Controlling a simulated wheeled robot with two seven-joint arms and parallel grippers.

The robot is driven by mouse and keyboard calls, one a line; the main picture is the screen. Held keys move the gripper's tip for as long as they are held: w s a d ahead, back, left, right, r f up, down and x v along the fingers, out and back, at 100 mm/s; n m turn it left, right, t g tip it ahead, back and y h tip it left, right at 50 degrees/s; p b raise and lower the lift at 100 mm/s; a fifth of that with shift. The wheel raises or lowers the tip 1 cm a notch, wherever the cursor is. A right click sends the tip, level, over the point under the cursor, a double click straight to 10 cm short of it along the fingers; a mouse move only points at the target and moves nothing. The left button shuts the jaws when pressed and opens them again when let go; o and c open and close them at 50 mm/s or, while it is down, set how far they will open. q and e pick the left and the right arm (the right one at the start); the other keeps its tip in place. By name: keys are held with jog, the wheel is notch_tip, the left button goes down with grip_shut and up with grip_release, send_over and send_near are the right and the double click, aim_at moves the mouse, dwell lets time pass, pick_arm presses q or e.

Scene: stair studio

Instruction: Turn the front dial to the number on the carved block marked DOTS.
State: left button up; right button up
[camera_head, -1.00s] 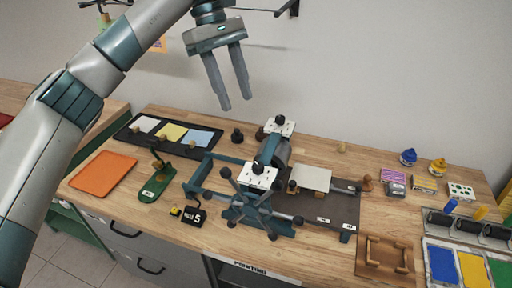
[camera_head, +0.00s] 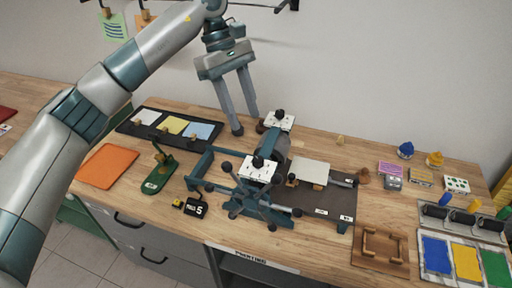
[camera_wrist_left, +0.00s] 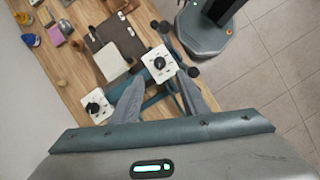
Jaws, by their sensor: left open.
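The front dial (camera_head: 262,170) is a white plate with a black knob on the near side of the teal press; it also shows in the wrist view (camera_wrist_left: 150,70). A similar rear dial (camera_head: 285,123) sits behind it. Their markings are too small to read. Small patterned blocks stand at the right: purple (camera_head: 390,168), grey (camera_head: 393,184), yellow-and-dark (camera_head: 421,179) and white with green dots (camera_head: 457,185). I cannot read a DOTS mark on any. My left gripper (camera_head: 246,124) is open and empty, fingers pointing down, behind and above the front dial. My right gripper is not in view.
The press has a spoked wheel (camera_head: 250,197) in front and a flat bed (camera_head: 318,198) at right. A black counter reading 5 (camera_head: 196,208), a green stand (camera_head: 159,174) and an orange sheet (camera_head: 108,166) lie left. Ink trays (camera_head: 437,256) stand right.

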aim_at(258, 158)
pick_arm(q)
jog(key=p+x, duration=0.5)
jog(key=x, duration=0.5)
jog(key=shift+s+d+f, duration=0.1)
jog(key=shift+d+f, duration=0.05)
jog(key=shift+f, duration=0.1)
jog(key=shift+s+d+f, duration=0.1)
jog(key=shift+f, duration=0.4)
jog(key=c, duration=1)
